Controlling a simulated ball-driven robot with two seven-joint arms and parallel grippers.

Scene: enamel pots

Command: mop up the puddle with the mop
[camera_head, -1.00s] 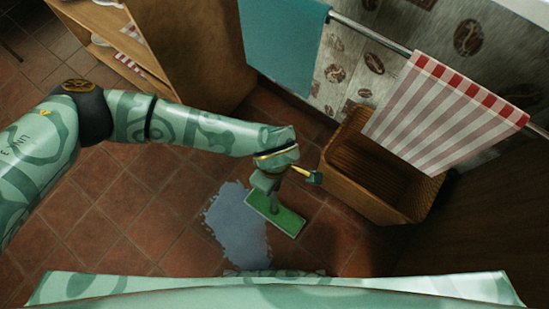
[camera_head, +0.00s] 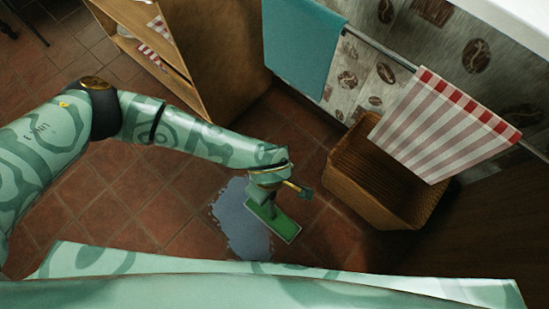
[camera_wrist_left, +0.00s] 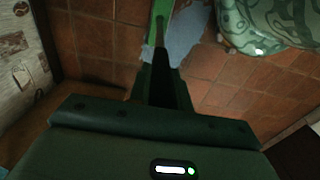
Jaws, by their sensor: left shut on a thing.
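The puddle (camera_head: 238,222) is a blue-grey patch on the brown tiled floor in the head view; it also shows in the left wrist view (camera_wrist_left: 190,30). The mop's flat green head (camera_head: 282,226) lies over the right part of the puddle, with part of it on bare tile. My left gripper (camera_head: 268,183) is above the mop head and shut on the mop's handle. In the left wrist view the green mop (camera_wrist_left: 160,12) extends away from the jaws (camera_wrist_left: 160,88). The water under the mop head is hidden. My right gripper is not in view.
A wicker basket (camera_head: 350,182) stands right of the mop, near the patterned wall. A striped towel (camera_head: 440,125) and a teal towel (camera_head: 300,45) hang from a rail (camera_head: 375,42). A wooden shelf unit (camera_head: 215,60) stands at the back. Tiles left of the puddle are clear.

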